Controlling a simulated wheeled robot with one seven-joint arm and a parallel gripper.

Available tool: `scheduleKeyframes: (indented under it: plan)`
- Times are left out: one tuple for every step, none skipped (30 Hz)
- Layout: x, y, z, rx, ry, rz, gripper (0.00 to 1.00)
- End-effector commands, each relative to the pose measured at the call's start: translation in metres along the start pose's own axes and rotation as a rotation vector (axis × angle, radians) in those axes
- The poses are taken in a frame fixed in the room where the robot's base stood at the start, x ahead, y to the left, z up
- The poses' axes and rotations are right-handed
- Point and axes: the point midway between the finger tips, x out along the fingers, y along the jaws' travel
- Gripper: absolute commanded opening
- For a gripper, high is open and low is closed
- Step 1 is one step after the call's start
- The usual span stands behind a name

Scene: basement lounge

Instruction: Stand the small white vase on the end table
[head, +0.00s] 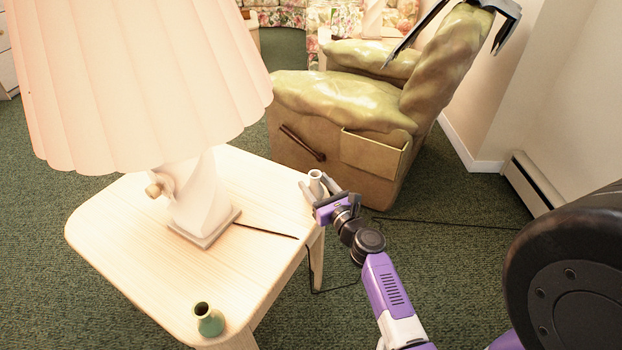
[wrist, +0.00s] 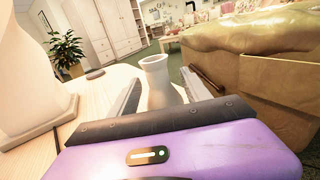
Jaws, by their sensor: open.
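The small white vase (head: 315,177) is upright at the right corner of the light wooden end table (head: 130,262) in the head view. In the wrist view the vase (wrist: 157,75) stands between the two fingers, its flared mouth above them. My gripper (head: 316,183) is open, with one finger on each side of the vase; in the wrist view my gripper (wrist: 160,80) shows gaps beside the vase. The vase's base is hidden behind the gripper, so its contact with the tabletop cannot be seen.
A large lamp (head: 196,200) with a pleated shade stands on the table's middle. A green armchair (head: 345,120) is close behind the right corner. The tabletop between lamp and green vase is clear.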

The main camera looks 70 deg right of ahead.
Motion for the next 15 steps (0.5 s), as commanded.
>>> scheduleKeyframes:
  plan:
    - [-0.013, 0.0, -0.001, 0.0, 0.003, -0.001, 0.56]
    - [-0.019, 0.0, -0.002, 0.002, 0.003, 0.0, 0.56]
    - [-0.028, 0.0, -0.001, 0.001, 0.002, 0.0, 0.56]
    - [-0.034, 0.0, -0.001, 0.001, 0.003, 0.0, 0.56]
    - [-0.04, 0.0, -0.001, 0.0, 0.002, 0.0, 0.56]
    - [-0.048, 0.0, -0.002, 0.001, 0.002, 0.001, 0.56]
    - [-0.053, 0.0, -0.001, 0.001, 0.001, 0.001, 0.56]
    - [-0.058, 0.001, -0.001, 0.001, 0.002, 0.001, 0.56]
    - [-0.064, 0.0, -0.001, 0.001, 0.001, 0.001, 0.56]
    - [-0.069, 0.0, -0.001, 0.001, 0.001, 0.0, 0.56]
    - [-0.072, 0.0, -0.001, 0.001, 0.001, 0.0, 0.56]
    - [-0.077, 0.0, -0.001, 0.001, 0.001, 0.0, 0.56]
    - [-0.08, 0.0, -0.001, 0.001, 0.001, 0.001, 0.56]
    - [-0.082, 0.0, -0.001, 0.001, 0.0, 0.001, 0.56]
    - [-0.085, 0.0, 0.0, 0.001, -0.001, 0.001, 0.56]
